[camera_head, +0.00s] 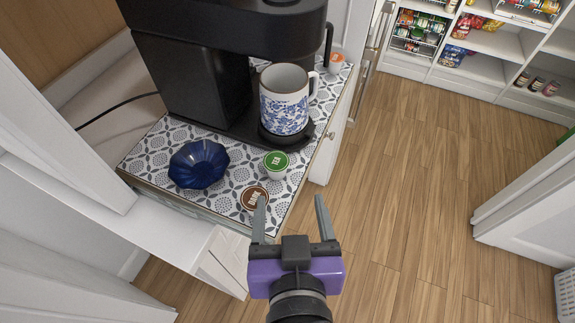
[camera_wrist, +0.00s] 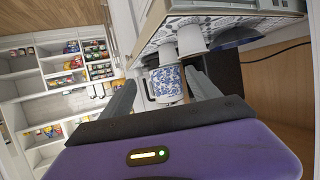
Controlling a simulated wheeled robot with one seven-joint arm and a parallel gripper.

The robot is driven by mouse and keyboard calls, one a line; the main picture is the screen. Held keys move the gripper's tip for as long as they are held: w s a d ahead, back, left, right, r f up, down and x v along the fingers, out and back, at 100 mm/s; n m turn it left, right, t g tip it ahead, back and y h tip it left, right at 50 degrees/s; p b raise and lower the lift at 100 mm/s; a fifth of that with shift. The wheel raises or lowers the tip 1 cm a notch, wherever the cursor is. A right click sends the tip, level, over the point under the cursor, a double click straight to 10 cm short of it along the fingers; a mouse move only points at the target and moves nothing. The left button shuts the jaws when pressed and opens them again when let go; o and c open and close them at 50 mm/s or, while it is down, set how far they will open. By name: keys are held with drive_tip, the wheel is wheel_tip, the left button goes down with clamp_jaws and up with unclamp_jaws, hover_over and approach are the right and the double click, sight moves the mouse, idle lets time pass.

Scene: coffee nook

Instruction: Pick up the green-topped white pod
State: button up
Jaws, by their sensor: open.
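The green-topped white pod (camera_head: 276,164) stands upright on the patterned counter top, in front of the mug. In the wrist view, which is upside down, the white pod nearer the mug (camera_wrist: 190,39) appears to be it, its top not readable. My gripper (camera_head: 290,200) is open and empty, its fingers pointing toward the counter. It is at the counter's front right edge, nearer the camera than the green-topped pod and apart from it. The left finger appears close to a brown-topped pod (camera_head: 254,197) in the head view; I cannot tell whether they touch.
A blue bowl (camera_head: 199,164) sits left of the pods. A white mug with blue flowers (camera_head: 285,98) stands on the black coffee machine (camera_head: 190,75) behind them. Another pod (camera_head: 336,61) is at the back right. Open floor (camera_head: 420,190) lies right of the counter.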

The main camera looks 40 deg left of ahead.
sight(276, 164)
drive_tip(key=shift+s+a+r, duration=0.15)
drive_tip(key=shift+a+r, duration=0.1)
drive_tip(key=shift+a, duration=0.2)
drive_tip(key=shift+s+a+r, duration=0.1)
drive_tip(key=shift+a+r, duration=0.1)
drive_tip(key=shift+a, duration=0.25)
drive_tip(key=shift+g, duration=0.3)
drive_tip(key=p+x, duration=0.1)
drive_tip(key=x, duration=1.1)
drive_tip(key=shift+s+r, duration=0.1)
drive_tip(key=c, duration=1.4)
